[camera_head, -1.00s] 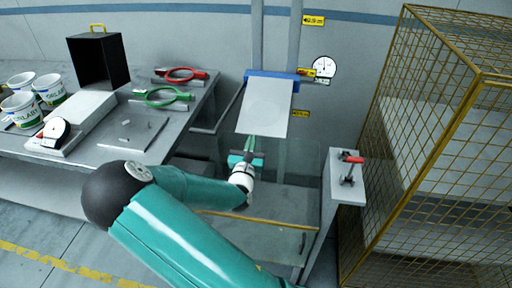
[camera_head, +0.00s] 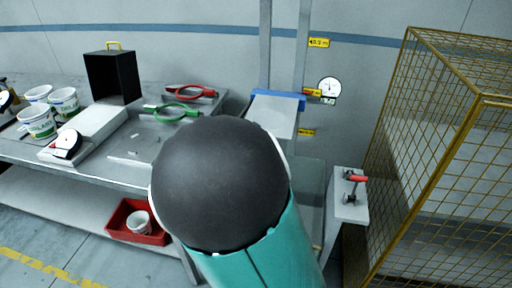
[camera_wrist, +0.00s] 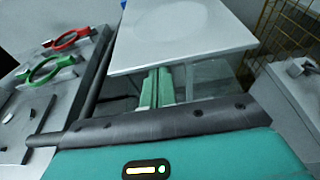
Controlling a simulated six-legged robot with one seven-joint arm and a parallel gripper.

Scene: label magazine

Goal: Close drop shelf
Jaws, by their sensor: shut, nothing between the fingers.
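The drop shelf (camera_head: 272,115) is a pale flat panel with a blue bar (camera_head: 278,99) along its top, between two grey posts at the wall. My arm covers part of its lower end in the head view. In the wrist view the panel (camera_wrist: 180,35) fills the top middle. My gripper (camera_wrist: 157,72) is shut and empty, its green fingers pointing at the panel's near edge. The fingertips meet that edge in the picture; I cannot tell whether they touch it. My gripper is hidden behind my arm in the head view.
A workbench (camera_head: 125,183) on the left holds white tubs (camera_head: 39,121), a black box (camera_head: 112,77) and red and green ringed tools (camera_head: 176,113). A red clamp stands on a grey post (camera_head: 347,212) at right. A yellow mesh cage (camera_head: 440,150) stands beyond it.

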